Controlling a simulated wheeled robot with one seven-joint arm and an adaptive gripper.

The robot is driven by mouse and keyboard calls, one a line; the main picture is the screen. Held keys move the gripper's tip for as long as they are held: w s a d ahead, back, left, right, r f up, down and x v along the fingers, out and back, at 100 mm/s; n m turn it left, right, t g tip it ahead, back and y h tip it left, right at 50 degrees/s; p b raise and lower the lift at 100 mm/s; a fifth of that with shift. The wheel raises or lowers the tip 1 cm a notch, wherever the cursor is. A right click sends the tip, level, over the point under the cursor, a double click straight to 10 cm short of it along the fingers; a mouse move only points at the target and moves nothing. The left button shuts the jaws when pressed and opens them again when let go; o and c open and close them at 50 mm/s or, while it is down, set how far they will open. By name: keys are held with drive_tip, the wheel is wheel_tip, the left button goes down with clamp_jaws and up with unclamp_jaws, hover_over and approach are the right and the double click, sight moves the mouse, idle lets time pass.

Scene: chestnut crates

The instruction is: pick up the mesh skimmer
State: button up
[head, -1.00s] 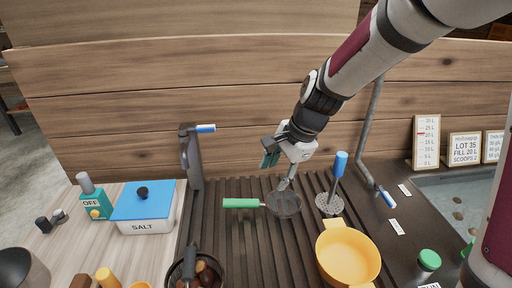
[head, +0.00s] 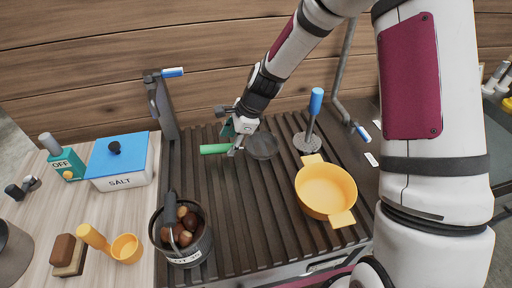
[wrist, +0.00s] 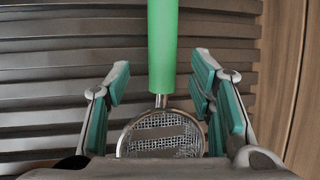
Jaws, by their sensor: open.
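The mesh skimmer has a green handle (head: 215,149) and a round wire-mesh bowl (head: 263,146). It lies on the dark slatted rack, handle to the left in the head view. My gripper (head: 234,143) is low over it, where handle and bowl join, and partly covers that part. In the wrist view the open fingers (wrist: 162,85) stand on both sides of the skimmer, with clear gaps. The green handle (wrist: 162,45) runs up between them, and the mesh bowl (wrist: 162,135) shows below, its lower part hidden by my gripper.
A blue-handled perforated tool (head: 314,108) stands right of the skimmer. A yellow pan (head: 326,190) and a pot of chestnuts (head: 183,252) are nearer. A grey post (head: 164,108) rises behind at left. A salt box (head: 120,162) stands on the left counter.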

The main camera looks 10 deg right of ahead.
sight(226, 145)
drive_tip(key=shift+x, duration=2.65)
drive_tip(key=shift+w+a+r, duration=0.1)
drive_tip(key=shift+w+a, duration=0.05)
clamp_jaws()
